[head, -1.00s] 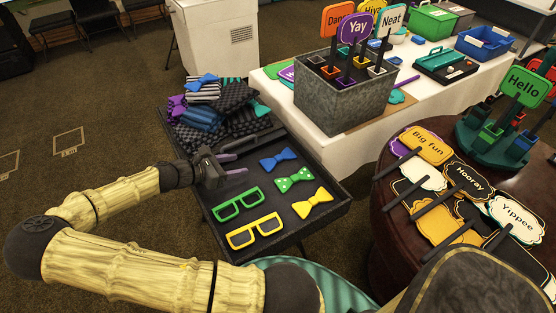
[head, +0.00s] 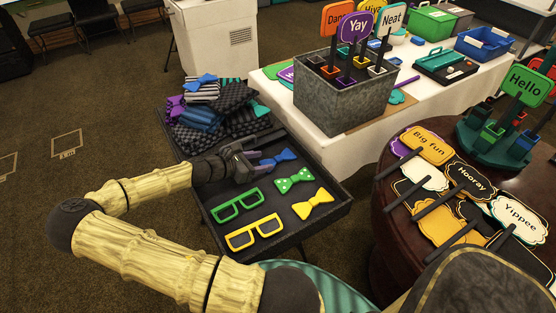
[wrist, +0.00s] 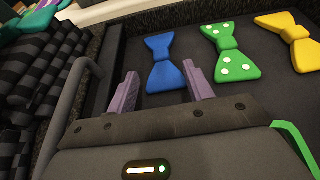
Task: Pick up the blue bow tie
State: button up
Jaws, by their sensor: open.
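The blue bow tie (head: 279,158) lies flat on the dark tray (head: 325,223), near its back edge. In the wrist view the blue bow tie (wrist: 164,64) lies ahead of my gripper (wrist: 160,92). Its near end reaches between the two purple fingers, with a gap on each side. My gripper (head: 254,162) is open and empty, just left of the blue bow tie in the head view. How high the fingers are above the tray is hard to tell.
A green polka-dot bow tie (head: 294,180) and a yellow one (head: 313,205) lie nearby. Folded patterned cloths (head: 215,112) are piled on the left. A grey metal box (head: 345,95) stands behind.

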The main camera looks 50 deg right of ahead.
aim_at(275, 160)
jog(key=shift+x, duration=1.95)
jog(key=shift+s+f, duration=0.1)
jog(key=shift+s, duration=0.1)
jog(key=c, duration=0.9)
